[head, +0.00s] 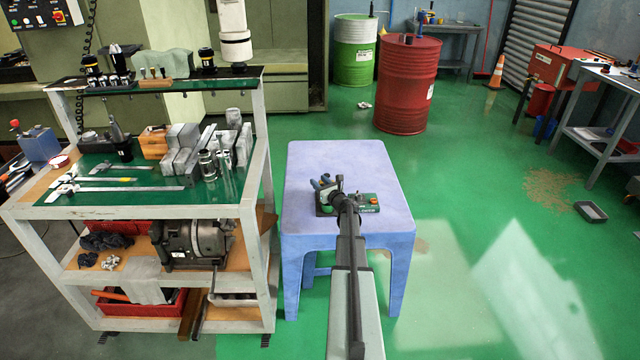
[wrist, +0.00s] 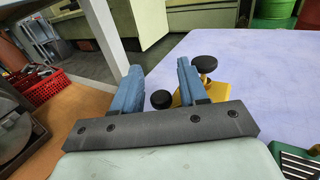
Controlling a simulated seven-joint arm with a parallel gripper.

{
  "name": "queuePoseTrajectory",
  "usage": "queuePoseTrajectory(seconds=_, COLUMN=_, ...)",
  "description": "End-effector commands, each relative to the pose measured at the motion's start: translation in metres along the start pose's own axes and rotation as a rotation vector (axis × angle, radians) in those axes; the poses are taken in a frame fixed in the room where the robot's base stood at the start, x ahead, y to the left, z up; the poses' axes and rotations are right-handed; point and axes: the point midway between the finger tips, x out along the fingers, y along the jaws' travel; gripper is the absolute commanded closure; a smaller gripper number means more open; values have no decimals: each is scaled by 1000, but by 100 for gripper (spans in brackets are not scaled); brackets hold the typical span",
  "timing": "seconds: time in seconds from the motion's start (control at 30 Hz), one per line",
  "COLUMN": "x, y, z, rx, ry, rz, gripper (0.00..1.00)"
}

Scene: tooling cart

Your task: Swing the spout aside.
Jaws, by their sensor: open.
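My gripper (head: 319,182) is above the lavender-blue table in the head view, its blue fingers pointing to the far left. In the wrist view my gripper (wrist: 160,68) is open, its two blue fingers apart. A yellow fitting (wrist: 215,91) with a brass stem shows beyond and beside the right finger, partly hidden by it. A round black knob (wrist: 205,64) tops the stem. Another black knob (wrist: 161,99) shows between the fingers. I cannot tell which part is the spout, or whether a finger touches the fitting.
The table (head: 300,160) is mostly bare. A green device (head: 368,203) with an orange button is beside my wrist. A loaded tooling cart (head: 262,170) stands close on the left. Red (head: 407,90) and green (head: 355,50) drums stand behind. Floor on the right is mostly open.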

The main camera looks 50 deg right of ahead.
Motion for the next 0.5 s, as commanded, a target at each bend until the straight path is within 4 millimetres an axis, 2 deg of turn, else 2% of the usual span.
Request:
queuePoseTrajectory(seconds=0.23, x=0, y=0, z=0, rx=0, ry=0, rz=0, gripper=57)
queuePoseTrajectory(seconds=0.5, x=0, y=0, z=0, rx=0, ry=0, rz=0, gripper=83)
